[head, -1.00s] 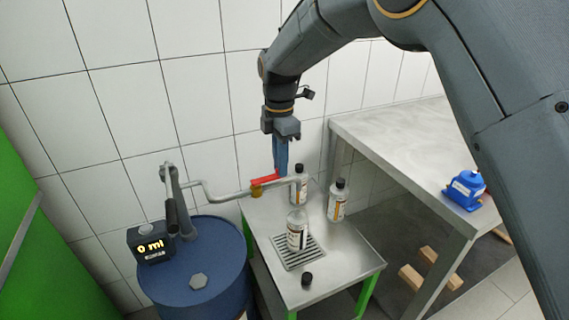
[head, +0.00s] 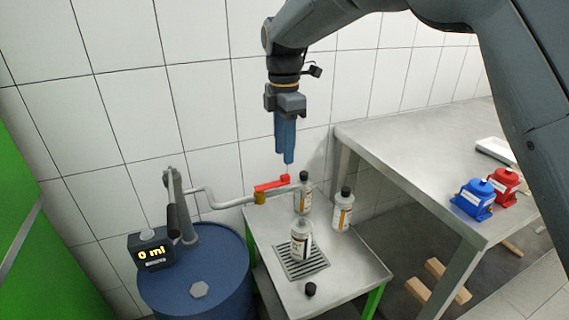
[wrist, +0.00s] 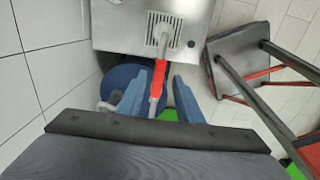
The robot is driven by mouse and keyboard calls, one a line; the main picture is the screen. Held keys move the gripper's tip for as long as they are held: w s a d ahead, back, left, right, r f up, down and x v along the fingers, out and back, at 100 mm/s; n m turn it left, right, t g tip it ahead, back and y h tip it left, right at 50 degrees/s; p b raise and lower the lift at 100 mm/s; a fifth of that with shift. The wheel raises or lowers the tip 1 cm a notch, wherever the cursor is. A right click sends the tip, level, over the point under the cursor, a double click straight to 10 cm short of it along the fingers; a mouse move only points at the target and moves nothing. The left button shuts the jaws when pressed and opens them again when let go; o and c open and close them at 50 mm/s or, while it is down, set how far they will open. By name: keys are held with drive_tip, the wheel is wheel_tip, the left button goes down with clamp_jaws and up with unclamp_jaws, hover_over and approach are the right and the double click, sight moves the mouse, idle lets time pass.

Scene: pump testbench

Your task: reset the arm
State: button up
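My gripper (head: 285,150) points straight down above the red valve handle (head: 272,184) on the grey pump pipe. A small gap shows between its blue fingertips and the handle in the head view. In the wrist view my gripper (wrist: 158,95) has its two blue fingers apart. The red handle (wrist: 156,82) shows below and between them, and nothing is held. My arm reaches in from the upper right of the head view.
A blue drum (head: 200,275) carries the pump and a display (head: 152,252) reading 0 ml. Several white bottles stand on the small steel table (head: 345,275), one on its grate (head: 303,264).

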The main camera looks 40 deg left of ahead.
drive_tip(key=shift+r, duration=0.65)
drive_tip(key=w+d+f+m, duration=0.25)
drive_tip(key=d+m, duration=0.25)
drive_tip(key=d, duration=0.6)
drive_tip(key=w+d+f+m, duration=0.1)
drive_tip(key=w+d+m, duration=0.3)
drive_tip(key=d, duration=0.7)
drive_tip(key=w+d+f+m, duration=0.2)
drive_tip(key=d+m, duration=0.4)
drive_tip(key=d, duration=0.5)
drive_tip(key=s+d+f+m, duration=0.3)
drive_tip(key=s+d+m, duration=0.4)
drive_tip(key=d, duration=0.5)
drive_tip(key=s+d+f+m, duration=0.4)
drive_tip(key=s+d+m, duration=0.4)
drive_tip(key=d, duration=0.5)
drive_tip(key=shift+s+f+t, duration=0.15)
drive_tip(key=shift+s+t, duration=0.25)
drive_tip(key=shift+s, duration=0.45)
